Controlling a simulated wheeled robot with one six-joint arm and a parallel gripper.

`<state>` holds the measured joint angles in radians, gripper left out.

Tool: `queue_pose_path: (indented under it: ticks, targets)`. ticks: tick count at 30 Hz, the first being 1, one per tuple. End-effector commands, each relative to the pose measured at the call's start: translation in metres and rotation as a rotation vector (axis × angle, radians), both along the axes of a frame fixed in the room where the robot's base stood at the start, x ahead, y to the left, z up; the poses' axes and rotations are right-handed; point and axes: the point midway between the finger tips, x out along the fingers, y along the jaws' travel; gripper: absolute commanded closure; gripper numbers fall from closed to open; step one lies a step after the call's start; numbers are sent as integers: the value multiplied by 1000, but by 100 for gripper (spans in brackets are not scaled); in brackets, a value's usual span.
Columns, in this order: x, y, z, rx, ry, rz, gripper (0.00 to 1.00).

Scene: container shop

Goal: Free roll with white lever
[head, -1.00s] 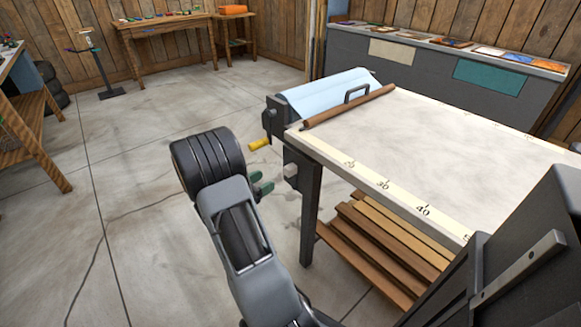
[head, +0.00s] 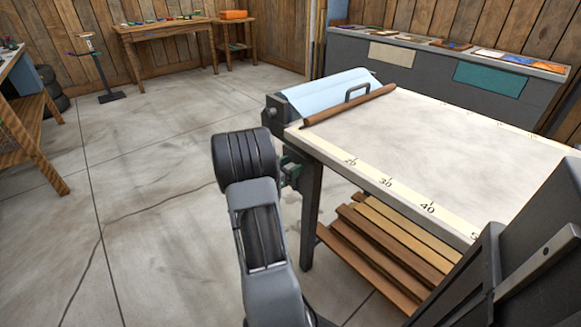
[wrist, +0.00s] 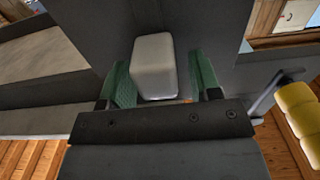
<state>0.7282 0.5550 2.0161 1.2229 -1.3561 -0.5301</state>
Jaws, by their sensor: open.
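The white lever (wrist: 153,65) is a pale rounded block on the dark side of the table frame. In the wrist view it stands between the two green fingers of my gripper (wrist: 161,72). The fingers are open, with a gap on the right; the left finger looks close to the lever, and I cannot tell if it touches. In the head view my gripper (head: 291,170) is at the table's near left leg, and the lever is mostly hidden there. The light blue roll (head: 328,91) lies at the table's left end.
The table top (head: 440,135) has a numbered scale along its near edge and a brown bar (head: 350,105) beside the roll. A yellow handle (wrist: 298,112) is right of my gripper in the wrist view. Wooden boards (head: 375,250) lie under the table.

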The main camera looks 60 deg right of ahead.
Motion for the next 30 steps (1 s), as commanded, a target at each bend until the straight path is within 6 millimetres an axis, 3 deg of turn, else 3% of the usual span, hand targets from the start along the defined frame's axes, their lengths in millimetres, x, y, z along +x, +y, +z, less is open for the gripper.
queue_pose_path:
  ticks: [5,22,30]
  targets:
    - [0,0,0,0,0,0,44]
    - [0,0,0,1,0,0,99]
    - [1,0,1,4,9,1,100]
